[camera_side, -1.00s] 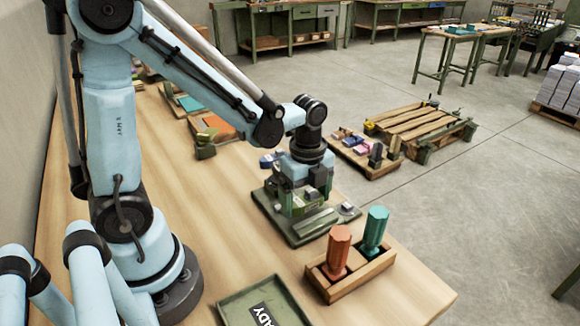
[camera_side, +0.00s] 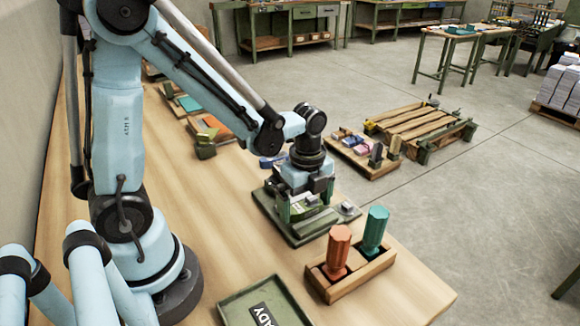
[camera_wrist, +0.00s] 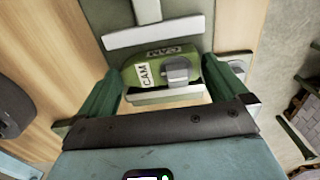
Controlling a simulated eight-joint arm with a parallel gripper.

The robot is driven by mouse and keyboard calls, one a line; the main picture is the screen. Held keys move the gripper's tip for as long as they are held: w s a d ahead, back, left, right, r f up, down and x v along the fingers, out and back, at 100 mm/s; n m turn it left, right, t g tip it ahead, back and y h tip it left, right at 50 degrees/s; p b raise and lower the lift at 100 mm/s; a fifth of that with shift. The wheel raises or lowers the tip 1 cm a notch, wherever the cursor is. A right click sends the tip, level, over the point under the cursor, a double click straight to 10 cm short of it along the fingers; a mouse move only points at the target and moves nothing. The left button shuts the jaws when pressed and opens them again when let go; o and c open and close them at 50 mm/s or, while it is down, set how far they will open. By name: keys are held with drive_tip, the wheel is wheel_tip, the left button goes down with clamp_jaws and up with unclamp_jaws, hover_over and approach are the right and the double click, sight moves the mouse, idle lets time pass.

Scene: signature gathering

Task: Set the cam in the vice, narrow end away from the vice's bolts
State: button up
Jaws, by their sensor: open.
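The cam (camera_wrist: 160,70) is a green block with white CAM labels and a grey metal piece on top. In the wrist view it lies between the two pale bars of the vice (camera_wrist: 158,33). Which way its narrow end points is hard to tell. In the side view the vice (camera_side: 268,205) is a green base on the bench, and my gripper (camera_side: 307,203) is low over it, covering most of the cam. My gripper (camera_wrist: 165,95) is open, its dark green fingers spread on the left and right of the cam, apart from it.
A wooden holder (camera_side: 364,276) with an orange (camera_side: 338,252) and a teal handle (camera_side: 374,230) stands close in front of the vice. A green tray (camera_side: 238,301) lies near the bench's front. Bare bench lies left of the vice.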

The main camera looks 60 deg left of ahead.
sight(295, 214)
drive_tip(key=s+r+n+t, duration=0.3)
drive_tip(key=r+n+t, duration=0.4)
drive_tip(key=n, duration=1.1)
wheel_tip(295, 214, up, 5)
drive_tip(key=shift+d+f, duration=0.2)
drive_tip(key=shift+d, duration=0.2)
idle(0.9)
